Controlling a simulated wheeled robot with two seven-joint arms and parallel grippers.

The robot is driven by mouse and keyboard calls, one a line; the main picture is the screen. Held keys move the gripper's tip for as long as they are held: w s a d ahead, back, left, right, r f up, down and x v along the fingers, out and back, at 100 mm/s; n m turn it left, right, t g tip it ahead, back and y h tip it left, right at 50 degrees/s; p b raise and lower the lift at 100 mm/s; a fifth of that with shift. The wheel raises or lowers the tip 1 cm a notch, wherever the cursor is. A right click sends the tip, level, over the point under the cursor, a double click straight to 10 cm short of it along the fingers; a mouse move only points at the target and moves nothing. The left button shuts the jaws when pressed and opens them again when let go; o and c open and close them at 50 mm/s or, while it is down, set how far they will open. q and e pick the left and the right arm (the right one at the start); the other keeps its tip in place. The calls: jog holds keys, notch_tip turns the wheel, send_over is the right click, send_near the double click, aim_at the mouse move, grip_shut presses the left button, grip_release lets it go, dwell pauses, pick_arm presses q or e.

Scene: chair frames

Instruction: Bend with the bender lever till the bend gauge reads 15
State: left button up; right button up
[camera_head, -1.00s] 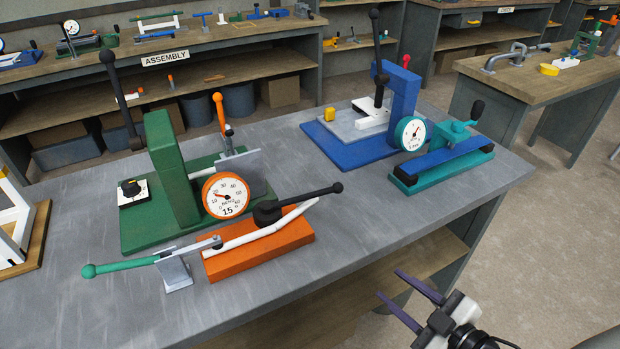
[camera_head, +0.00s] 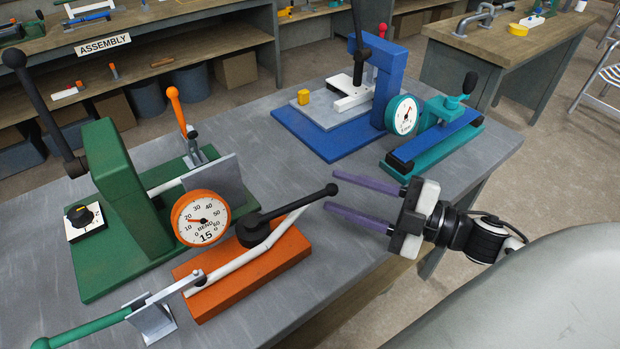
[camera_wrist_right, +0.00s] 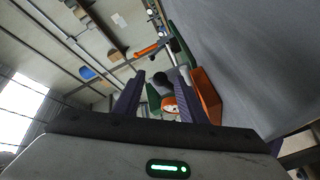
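The bender has an orange base (camera_head: 250,275) holding a white rod (camera_head: 238,262). Its black bender lever (camera_head: 290,207) points right and slightly up to a ball knob. The round bend gauge (camera_head: 201,218) has an orange rim and 15 printed below centre; its needle points left, too small to read exactly. My right gripper (camera_head: 331,190) is open and empty, its purple fingertips on either side of the knob in the picture; I cannot tell the depth. The right wrist view shows the black knob (camera_wrist_right: 160,78) between the open fingers. My left gripper is out of view.
A green press (camera_head: 125,190) stands behind the bender at left. A green-handled clamp (camera_head: 150,318) is at the rod's near end. A blue press (camera_head: 362,75) and teal fixture (camera_head: 435,140) stand further back right. Bare grey tabletop (camera_head: 300,165) lies between the stations.

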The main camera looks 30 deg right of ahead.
aim_at(293, 206)
jog(key=shift+x, duration=3.35)
jog(key=shift+d, duration=0.15)
grip_shut()
jog(key=shift+w+r, duration=0.1)
